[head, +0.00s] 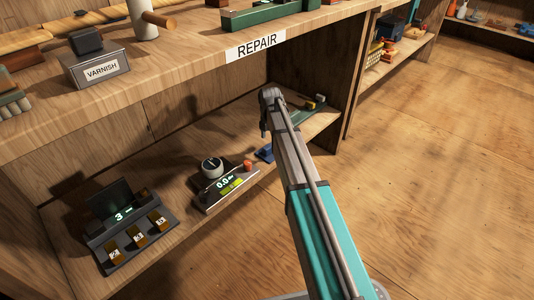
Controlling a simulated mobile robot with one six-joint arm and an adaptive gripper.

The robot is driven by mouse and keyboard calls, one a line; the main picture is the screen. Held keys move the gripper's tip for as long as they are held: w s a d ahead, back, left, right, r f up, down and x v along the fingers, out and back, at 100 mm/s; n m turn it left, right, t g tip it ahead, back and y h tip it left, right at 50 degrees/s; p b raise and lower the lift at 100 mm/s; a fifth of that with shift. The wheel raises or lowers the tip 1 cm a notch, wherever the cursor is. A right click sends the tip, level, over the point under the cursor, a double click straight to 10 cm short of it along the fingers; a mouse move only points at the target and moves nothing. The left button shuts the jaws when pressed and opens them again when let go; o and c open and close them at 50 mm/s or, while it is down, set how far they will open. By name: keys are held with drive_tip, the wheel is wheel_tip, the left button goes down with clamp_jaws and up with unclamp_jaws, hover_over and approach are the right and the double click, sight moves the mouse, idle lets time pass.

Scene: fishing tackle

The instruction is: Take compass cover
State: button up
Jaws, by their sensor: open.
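I cannot pick out a compass cover for certain. A small dark round piece with a white rim (212,167) sits on the lower shelf, behind a device with a green 0.0 readout (228,185). A small blue piece (265,153) lies on the same shelf, partly hidden by my arm. My arm reaches over the lower shelf from the lower right. My gripper (264,128) is small at its far end, pointing down above the shelf and behind the blue piece; it is open, and I see nothing held.
A dark console (125,230) with several numbered blocks stands at the lower left. A green tray (305,112) lies beyond my arm. The upper shelf, labelled REPAIR (255,46), overhangs the lower one and carries a VARNISH box (98,75). The wooden floor at right is clear.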

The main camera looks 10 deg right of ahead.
sight(269, 146)
drive_tip(key=shift+a+f+b, duration=0.1)
drive_tip(key=shift+f+b, duration=2.1)
drive_tip(key=shift+f, duration=0.2)
clamp_jaws()
